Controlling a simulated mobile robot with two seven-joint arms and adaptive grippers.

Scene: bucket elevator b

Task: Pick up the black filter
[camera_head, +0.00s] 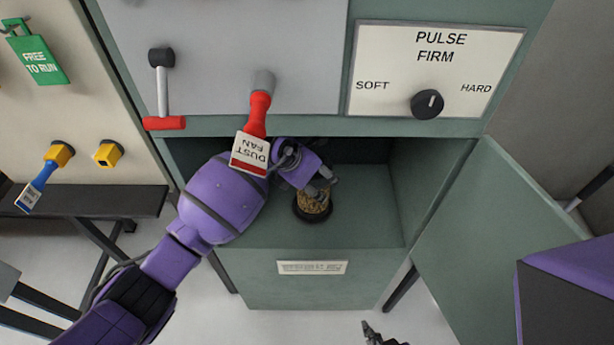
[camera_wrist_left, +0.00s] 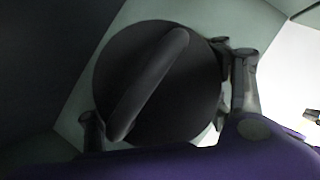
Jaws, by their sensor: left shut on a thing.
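The black filter (camera_head: 312,207) is in the open compartment of the green cabinet, with a tan pleated side and a black bottom rim. In the left wrist view its round black cap (camera_wrist_left: 135,75) with a raised bar handle fills the middle. My left gripper (camera_head: 319,188) reaches into the compartment and is shut on the filter, one finger on each side of the cap. I cannot tell whether the filter touches the compartment floor. Only a tip of my right gripper (camera_head: 378,335) shows at the bottom edge of the head view, so its opening is unclear.
The compartment door (camera_head: 490,240) stands open at the right. A red-handled switch with a dust fan tag (camera_head: 250,153) hangs just above my left wrist. A pulse panel with a knob (camera_head: 428,104) is above the opening. A dark bench (camera_head: 80,211) stands at the left.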

